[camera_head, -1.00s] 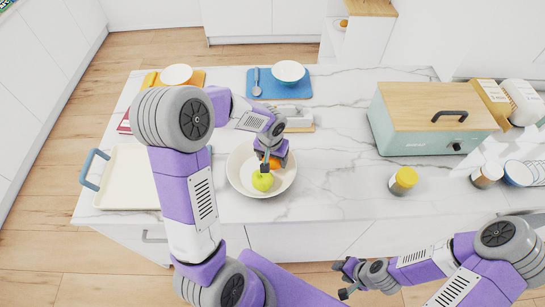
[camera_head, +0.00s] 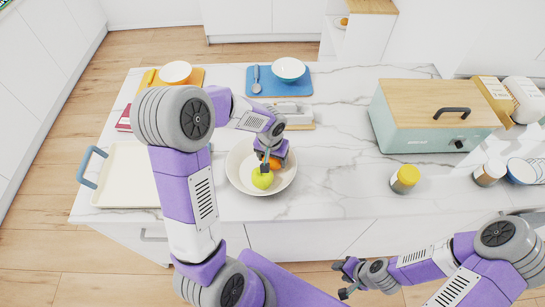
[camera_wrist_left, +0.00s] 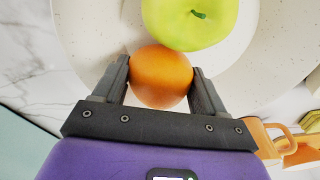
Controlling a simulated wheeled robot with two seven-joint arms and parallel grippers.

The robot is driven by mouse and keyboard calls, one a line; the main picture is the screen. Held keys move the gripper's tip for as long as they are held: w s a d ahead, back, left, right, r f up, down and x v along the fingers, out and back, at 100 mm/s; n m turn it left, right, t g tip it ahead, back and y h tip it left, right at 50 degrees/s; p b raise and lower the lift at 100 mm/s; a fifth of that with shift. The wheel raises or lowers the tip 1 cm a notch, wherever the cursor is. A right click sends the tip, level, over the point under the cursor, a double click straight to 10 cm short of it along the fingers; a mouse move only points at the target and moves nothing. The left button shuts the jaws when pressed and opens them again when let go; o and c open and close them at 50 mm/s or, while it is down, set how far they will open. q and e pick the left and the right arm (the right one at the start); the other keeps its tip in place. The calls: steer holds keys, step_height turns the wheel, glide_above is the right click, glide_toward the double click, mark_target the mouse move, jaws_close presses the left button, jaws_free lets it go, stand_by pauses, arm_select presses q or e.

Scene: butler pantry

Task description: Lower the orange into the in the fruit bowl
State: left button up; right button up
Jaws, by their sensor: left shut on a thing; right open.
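The orange (camera_wrist_left: 161,77) is between the two fingers of my left gripper (camera_wrist_left: 162,82), which is shut on it. In the head view the orange (camera_head: 274,162) shows only in part under my left gripper (camera_head: 268,160), within the outline of the fruit bowl. The fruit bowl (camera_head: 241,178) is pale and speckled and stands on the marble counter; it also shows in the left wrist view (camera_wrist_left: 100,30). A green apple (camera_head: 262,179) lies in it, right beside the orange. Whether the orange touches the bowl's bottom is hidden. My right gripper (camera_head: 344,279) is open and empty, in front of the counter.
A cream tray (camera_head: 128,178) with blue handles lies to the left. Behind are a blue mat (camera_head: 300,87) with a bowl (camera_head: 288,70) and spoon. A teal bread box (camera_head: 425,130) and a yellow-lidded jar (camera_head: 405,179) stand to the right. Counter between bowl and jar is clear.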

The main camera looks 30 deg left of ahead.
arm_select(q)
steer(key=o, duration=1.2)
steer(key=shift+f, duration=0.1)
steer(key=r, duration=0.5)
steer(key=s+r+p, duration=0.1)
steer(key=r, duration=0.1)
steer(key=shift+r, duration=0.3)
